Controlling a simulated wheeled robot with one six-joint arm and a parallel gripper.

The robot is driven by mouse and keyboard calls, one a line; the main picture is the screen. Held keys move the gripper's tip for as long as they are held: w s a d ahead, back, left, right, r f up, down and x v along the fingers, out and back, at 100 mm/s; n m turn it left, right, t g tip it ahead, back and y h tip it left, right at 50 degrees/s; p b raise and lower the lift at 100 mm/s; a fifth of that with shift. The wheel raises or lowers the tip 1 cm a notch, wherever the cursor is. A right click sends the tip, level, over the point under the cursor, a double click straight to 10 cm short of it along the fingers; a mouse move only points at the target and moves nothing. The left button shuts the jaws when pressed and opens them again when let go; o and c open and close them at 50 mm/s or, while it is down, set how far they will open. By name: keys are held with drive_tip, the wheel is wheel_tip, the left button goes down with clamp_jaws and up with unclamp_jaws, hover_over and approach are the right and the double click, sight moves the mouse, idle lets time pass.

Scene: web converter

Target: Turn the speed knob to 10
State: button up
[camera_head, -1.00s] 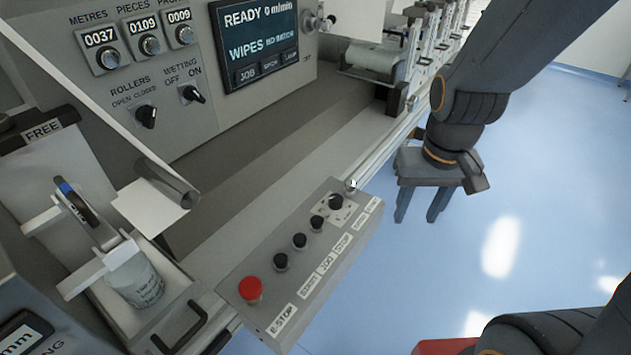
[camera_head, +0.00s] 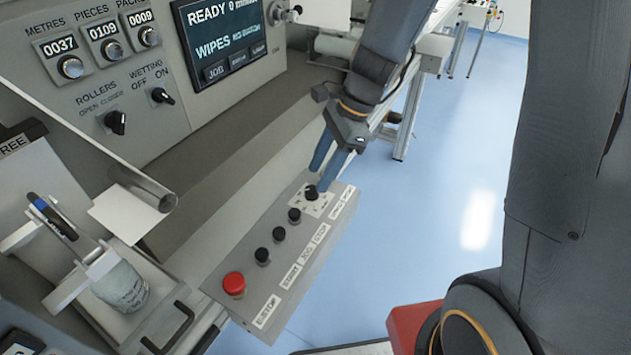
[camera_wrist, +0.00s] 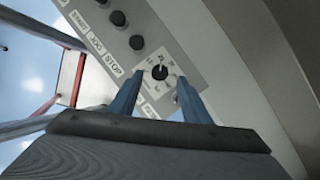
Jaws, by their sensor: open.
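The speed knob (camera_head: 312,192) is a small black knob on a pale dial plate at the far end of the grey control box (camera_head: 240,262). In the wrist view the knob (camera_wrist: 159,72) sits on its dial just ahead of my fingertips. The dial figures are too small to read surely. My gripper (camera_head: 328,166) has blue fingers pointing down at the knob. In the wrist view my gripper (camera_wrist: 160,84) is open, one finger on each side of the knob's near side. I cannot tell whether the fingers touch it.
Several black buttons (camera_head: 279,234) and a red emergency stop (camera_head: 233,284) line the same box. A grey panel (camera_head: 130,75) with counters, switches and a screen (camera_head: 222,38) reading READY stands behind. Blue floor (camera_head: 455,130) lies open to the right.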

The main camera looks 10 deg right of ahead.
sight(312, 189)
drive_tip(key=shift+x, duration=2.15)
drive_tip(key=c, duration=1)
